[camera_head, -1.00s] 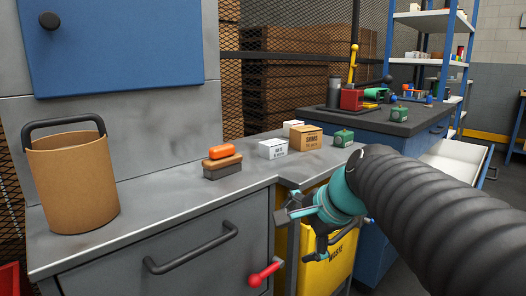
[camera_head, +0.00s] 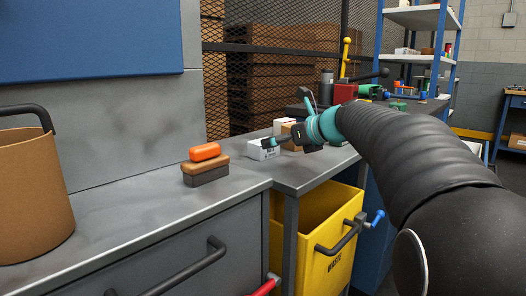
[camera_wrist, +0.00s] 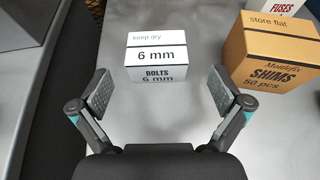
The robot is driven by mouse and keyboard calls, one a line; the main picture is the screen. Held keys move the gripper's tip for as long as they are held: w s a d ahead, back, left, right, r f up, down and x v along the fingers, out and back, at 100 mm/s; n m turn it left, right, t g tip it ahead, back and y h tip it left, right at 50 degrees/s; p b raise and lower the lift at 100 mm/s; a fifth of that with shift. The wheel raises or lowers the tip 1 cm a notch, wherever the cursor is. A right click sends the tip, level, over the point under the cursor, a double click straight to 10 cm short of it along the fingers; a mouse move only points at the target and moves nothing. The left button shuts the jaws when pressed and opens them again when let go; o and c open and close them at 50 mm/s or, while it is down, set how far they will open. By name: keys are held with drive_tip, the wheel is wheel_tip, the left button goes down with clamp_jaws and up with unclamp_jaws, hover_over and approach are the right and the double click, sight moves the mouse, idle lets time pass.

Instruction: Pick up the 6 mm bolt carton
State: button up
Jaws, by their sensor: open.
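The 6 mm bolt carton (camera_wrist: 156,54) is a small white box with a dark band, marked "6 mm" and "BOLTS". It stands on the grey bench top, ahead of and between my open fingers in the wrist view. My gripper (camera_wrist: 160,105) is open and empty, its pads apart on either side with a gap to the carton. In the head view my gripper (camera_head: 285,142) is over the bench at the carton (camera_head: 262,150), hiding part of the boxes there.
A brown shims carton (camera_wrist: 272,52) stands close to the right of the bolt carton, with a white fuses carton (camera_wrist: 285,7) behind it. An orange-topped brush (camera_head: 205,165) lies to the left. A yellow waste bin (camera_head: 318,235) is below the bench edge.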

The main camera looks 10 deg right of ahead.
sight(260, 145)
drive_tip(key=shift+a+b+x, duration=0.2)
drive_tip(key=shift+b+x, duration=0.25)
drive_tip(key=shift+x, duration=3.65)
drive_tip(key=shift+s, duration=0.15)
drive_tip(key=c, duration=1.2)
